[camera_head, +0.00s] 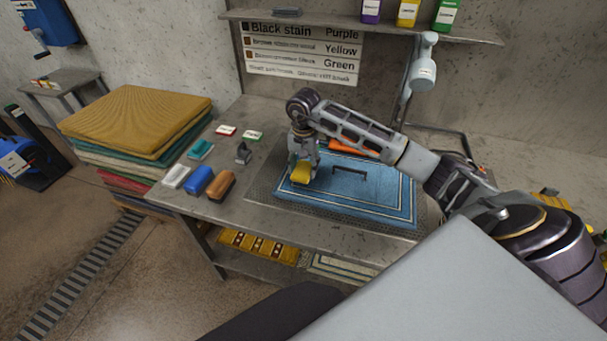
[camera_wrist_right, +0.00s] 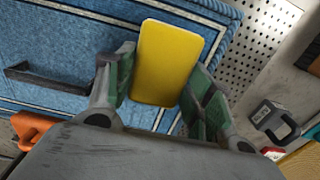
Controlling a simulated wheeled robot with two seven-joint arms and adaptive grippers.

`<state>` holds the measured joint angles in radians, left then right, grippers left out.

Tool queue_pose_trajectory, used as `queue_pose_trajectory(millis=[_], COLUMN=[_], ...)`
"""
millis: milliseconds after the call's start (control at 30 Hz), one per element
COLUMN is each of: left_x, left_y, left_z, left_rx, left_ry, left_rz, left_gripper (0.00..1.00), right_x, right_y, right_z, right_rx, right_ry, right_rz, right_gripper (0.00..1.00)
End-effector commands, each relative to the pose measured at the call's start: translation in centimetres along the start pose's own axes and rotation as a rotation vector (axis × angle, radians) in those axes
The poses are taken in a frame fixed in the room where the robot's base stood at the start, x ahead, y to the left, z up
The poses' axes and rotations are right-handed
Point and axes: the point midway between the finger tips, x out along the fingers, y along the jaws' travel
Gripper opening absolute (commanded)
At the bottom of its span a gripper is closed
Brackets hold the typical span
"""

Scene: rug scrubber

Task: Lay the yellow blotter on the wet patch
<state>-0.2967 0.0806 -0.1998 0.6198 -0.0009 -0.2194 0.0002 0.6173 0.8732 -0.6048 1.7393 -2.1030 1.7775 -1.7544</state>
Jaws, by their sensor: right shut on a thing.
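My right gripper (camera_head: 302,166) is shut on the yellow blotter (camera_head: 301,174). It holds the blotter over the left part of the blue rug (camera_head: 385,203). In the right wrist view the blotter (camera_wrist_right: 167,63) is a plain yellow rounded block between the two green-padded fingers, with the blue rug (camera_wrist_right: 65,45) beyond it. I cannot tell whether the blotter touches the rug. A dark bracket-shaped bar (camera_head: 350,170) shows on the rug, to the right of the gripper. I cannot make out a wet patch. My left gripper is not in view.
The rug lies on a perforated plate (camera_head: 262,190) on the grey bench. An orange tool (camera_head: 350,148) lies behind the rug. White, blue and brown brushes (camera_head: 220,186), a teal block (camera_head: 201,149) and a grey weight-like object (camera_head: 243,153) stand left. Folded rugs (camera_head: 135,122) are stacked beyond.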

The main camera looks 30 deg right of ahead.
Motion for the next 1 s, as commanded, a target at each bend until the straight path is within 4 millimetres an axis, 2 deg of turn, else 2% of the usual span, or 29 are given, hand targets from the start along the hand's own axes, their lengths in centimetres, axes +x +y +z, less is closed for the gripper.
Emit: queue_pose_trajectory(millis=[400, 967, 1000], left_x=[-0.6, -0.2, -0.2], left_y=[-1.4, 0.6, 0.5], left_z=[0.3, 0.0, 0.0], left_rx=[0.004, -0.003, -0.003], left_ry=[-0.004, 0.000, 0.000], left_rz=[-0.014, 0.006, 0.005], left_gripper=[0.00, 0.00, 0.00], right_x=[3.4, 4.0, 4.0], right_y=[0.0, 0.0, 0.0], right_z=[0.1, 0.0, 0.0], right_rx=[0.000, 0.000, 0.000], right_ry=[-0.002, 0.000, 0.000], right_rz=[0.001, 0.000, 0.000], right_gripper=[0.35, 0.35, 0.55])
